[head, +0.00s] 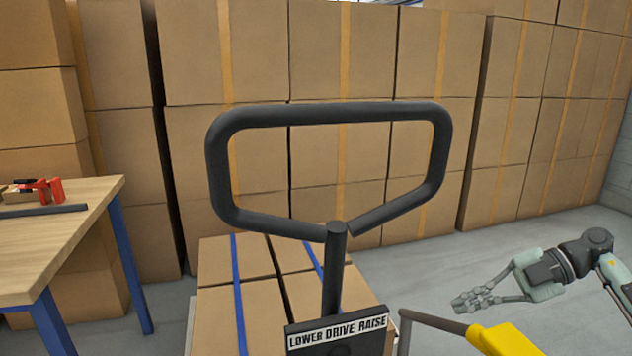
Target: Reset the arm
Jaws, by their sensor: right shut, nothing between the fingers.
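My right arm comes in from the right edge, and my right gripper (474,303) is at its end, pointing left above the grey floor. Its fingers are shut with nothing held. It appears apart from the yellow part below it and from the black handle. My left gripper is not in the picture.
A black loop handle (330,113) with a "LOWER DRIVE RAISE" plate (337,333) stands in the middle, before strapped cartons (262,311). A yellow part (505,341) is at the bottom right. A wooden workbench (60,230) is left. Stacked boxes (340,50) wall the back. Floor at right is clear.

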